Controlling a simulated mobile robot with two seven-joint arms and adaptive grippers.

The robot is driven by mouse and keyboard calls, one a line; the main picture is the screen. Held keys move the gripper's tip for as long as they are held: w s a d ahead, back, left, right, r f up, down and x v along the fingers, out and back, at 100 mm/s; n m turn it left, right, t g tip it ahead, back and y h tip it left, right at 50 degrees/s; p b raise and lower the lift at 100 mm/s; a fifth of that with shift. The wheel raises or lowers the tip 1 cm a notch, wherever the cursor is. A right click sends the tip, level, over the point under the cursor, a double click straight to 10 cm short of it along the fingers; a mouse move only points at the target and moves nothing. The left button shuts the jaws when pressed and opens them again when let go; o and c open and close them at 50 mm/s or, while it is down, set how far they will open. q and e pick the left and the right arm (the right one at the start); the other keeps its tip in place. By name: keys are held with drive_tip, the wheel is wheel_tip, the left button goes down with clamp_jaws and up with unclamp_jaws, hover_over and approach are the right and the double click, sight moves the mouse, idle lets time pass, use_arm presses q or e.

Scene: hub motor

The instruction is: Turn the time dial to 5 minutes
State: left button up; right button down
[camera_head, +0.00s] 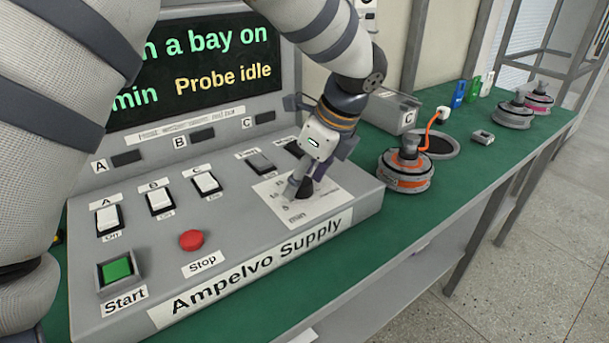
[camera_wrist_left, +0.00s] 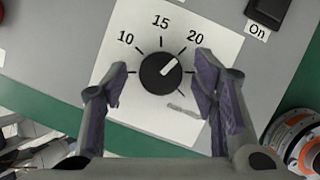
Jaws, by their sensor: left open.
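The time dial is a black round knob (camera_wrist_left: 161,73) on a white scale card (camera_wrist_left: 144,24) marked 10, 15 and 20. Its white pointer line aims up and right, roughly toward the 20 tick. The lower scale numbers are hidden by the fingers. In the head view the dial (camera_head: 305,189) is partly hidden under my left gripper (camera_head: 299,184). In the wrist view the fingers of my left gripper (camera_wrist_left: 160,66) are open on either side of the knob, with a gap on both sides. My right gripper is not in view.
The grey console (camera_head: 235,232) also carries white switches A, B and C, a red Stop button (camera_head: 191,240) and a green Start button (camera_head: 117,269). Its screen (camera_head: 196,72) reads "Probe idle". An orange-banded hub motor (camera_head: 405,172) stands right of the console on the green table (camera_head: 470,163).

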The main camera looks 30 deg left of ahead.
use_arm(q)
drive_tip(key=c, duration=1.1)
drive_tip(key=shift+c, duration=0.2)
